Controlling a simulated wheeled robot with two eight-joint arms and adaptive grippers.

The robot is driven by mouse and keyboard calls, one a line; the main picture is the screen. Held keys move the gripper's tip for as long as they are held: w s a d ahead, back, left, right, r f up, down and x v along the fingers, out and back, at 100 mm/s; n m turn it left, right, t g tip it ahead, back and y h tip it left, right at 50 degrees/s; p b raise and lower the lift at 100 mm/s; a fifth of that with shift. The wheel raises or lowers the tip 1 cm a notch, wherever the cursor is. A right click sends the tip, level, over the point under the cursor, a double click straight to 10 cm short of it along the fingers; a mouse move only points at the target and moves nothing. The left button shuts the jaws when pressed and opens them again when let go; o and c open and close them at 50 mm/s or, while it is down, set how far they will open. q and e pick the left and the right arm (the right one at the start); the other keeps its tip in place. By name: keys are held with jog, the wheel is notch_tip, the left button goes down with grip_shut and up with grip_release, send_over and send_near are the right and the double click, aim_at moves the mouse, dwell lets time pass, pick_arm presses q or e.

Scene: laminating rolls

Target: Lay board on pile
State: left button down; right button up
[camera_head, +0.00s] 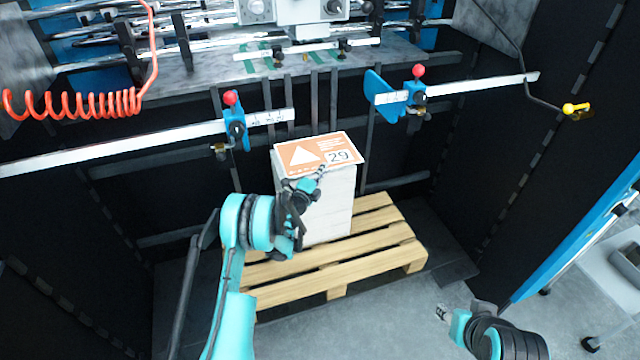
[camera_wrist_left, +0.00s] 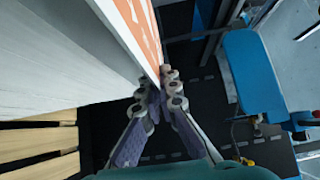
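The board (camera_head: 318,152) is orange and white, with a triangle and the number 29. It lies over the top of the white pile (camera_head: 335,205), roughly flat and slightly askew; I cannot tell whether it rests fully on it. My left gripper (camera_head: 320,170) is at the board's front edge. In the left wrist view, the fingertips (camera_wrist_left: 162,82) close on the edge of the board (camera_wrist_left: 139,25), one on each side, beside the pile (camera_wrist_left: 60,50). My right gripper (camera_head: 441,312) is low at the right, away from the pile; its fingers are too small to judge.
The pile stands on a wooden pallet (camera_head: 385,240). Behind it is a machine with white rails (camera_head: 455,87) bearing red-knobbed blue clamps (camera_head: 234,125). A coiled orange hose (camera_head: 75,104) hangs at the left. A grey cart (camera_head: 600,265) stands at the right. Grey floor is clear in front.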

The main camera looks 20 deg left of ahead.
pick_arm(q)
jog(key=shift+s+a+f, duration=0.35)
jog(key=shift+a+f, duration=0.05)
jog(key=shift+a, duration=0.05)
notch_tip(320, 180, down, 4)
jog(key=shift+r+b, duration=0.15)
jog(key=shift+b, duration=0.9)
jog(key=shift+f, duration=0.2)
jog(key=c, duration=1.8)
grip_release()
jog(key=shift+o, duration=0.4)
jog(key=shift+r, duration=0.1)
